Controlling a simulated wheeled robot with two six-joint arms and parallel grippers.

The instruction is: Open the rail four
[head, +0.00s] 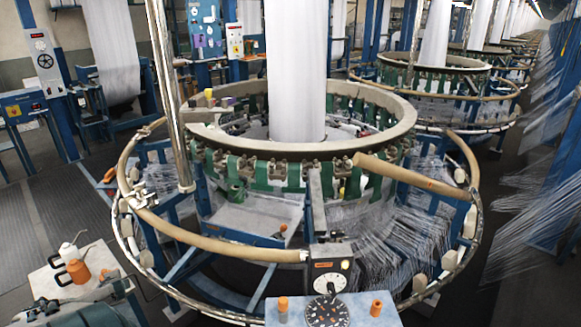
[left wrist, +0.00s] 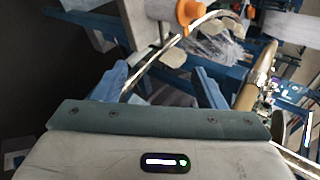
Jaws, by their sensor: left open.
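The circular loom's outer ring carries tan curved rail segments. In the head view one rail (head: 225,245) runs along the front left and ends near the control box. Another rail (head: 410,178) at the front right has its left end swung inward over the loom, leaving a gap in the ring. Further rails curve along the left (head: 130,155) and right (head: 462,155) sides. I cannot tell which is rail four. My left gripper (left wrist: 163,82) is open and empty in the left wrist view, its blue fingers apart; a tan rail (left wrist: 257,77) lies right of it. My right gripper is not in view.
A tool cart (head: 50,282) stands at the lower left. A vertical metal pole (head: 168,95) rises at the loom's left. The left aisle floor is clear.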

